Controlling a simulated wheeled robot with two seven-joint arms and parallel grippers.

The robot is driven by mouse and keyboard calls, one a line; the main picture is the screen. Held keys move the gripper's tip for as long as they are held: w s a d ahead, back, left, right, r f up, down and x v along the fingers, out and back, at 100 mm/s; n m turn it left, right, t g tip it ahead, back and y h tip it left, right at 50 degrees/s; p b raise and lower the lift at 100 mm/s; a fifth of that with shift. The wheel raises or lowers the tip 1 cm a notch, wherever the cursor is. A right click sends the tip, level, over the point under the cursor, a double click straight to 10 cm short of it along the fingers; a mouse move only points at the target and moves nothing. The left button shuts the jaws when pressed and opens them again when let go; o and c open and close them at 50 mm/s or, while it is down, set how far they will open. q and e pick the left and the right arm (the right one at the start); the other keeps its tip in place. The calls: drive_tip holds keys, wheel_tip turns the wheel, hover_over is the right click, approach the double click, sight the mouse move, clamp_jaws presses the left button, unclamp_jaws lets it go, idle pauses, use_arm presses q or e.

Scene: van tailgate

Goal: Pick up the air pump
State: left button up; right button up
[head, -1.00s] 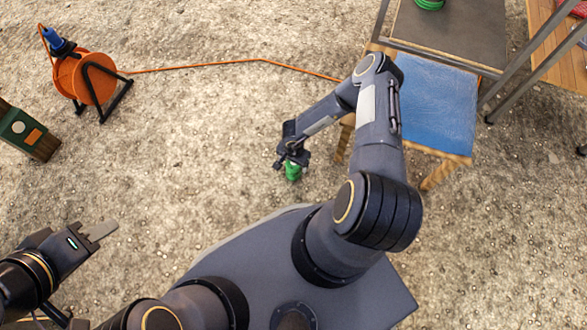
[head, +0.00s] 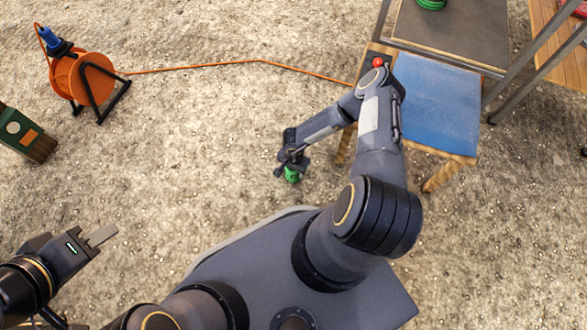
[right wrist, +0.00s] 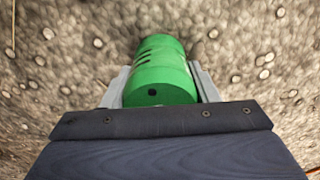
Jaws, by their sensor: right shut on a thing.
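The green air pump (right wrist: 160,66), a short cylinder with dark slots and a dark hole in its near end, lies between the two grey fingers of my right gripper (right wrist: 160,90). The fingers are shut on its sides. In the head view the pump (head: 292,177) shows as a small green piece below my right gripper (head: 291,168), over the gravel ground. I cannot tell how far it is off the ground. My left gripper (head: 102,236) is at the lower left, away from the pump; its finger gap is not clear.
An orange cable reel (head: 83,77) stands at the upper left, its cable (head: 200,66) running right. A green box (head: 20,130) is at the left edge. A blue-topped stool (head: 437,105) and a dark-topped table (head: 450,38) are at the right, near my right arm. Gravel is clear in the middle.

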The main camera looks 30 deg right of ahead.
drive_tip(key=shift+r, duration=0.1)
drive_tip(key=shift+r+p, duration=0.35)
drive_tip(key=shift+r, duration=0.2)
wheel_tip(320, 180, up, 3)
drive_tip(key=shift+f+p, duration=0.15)
drive_tip(key=shift+p, duration=0.55)
drive_tip(key=s+d+r+p, duration=0.2)
drive_tip(key=s+r+p, duration=0.5)
drive_tip(key=s+r, duration=0.45)
wheel_tip(320, 180, up, 21)
drive_tip(key=s+p, duration=0.2)
drive_tip(key=p, duration=1.6)
drive_tip(key=shift+s+d+r, duration=0.15)
drive_tip(key=shift+d+r, duration=0.05)
drive_tip(key=shift+d, duration=0.05)
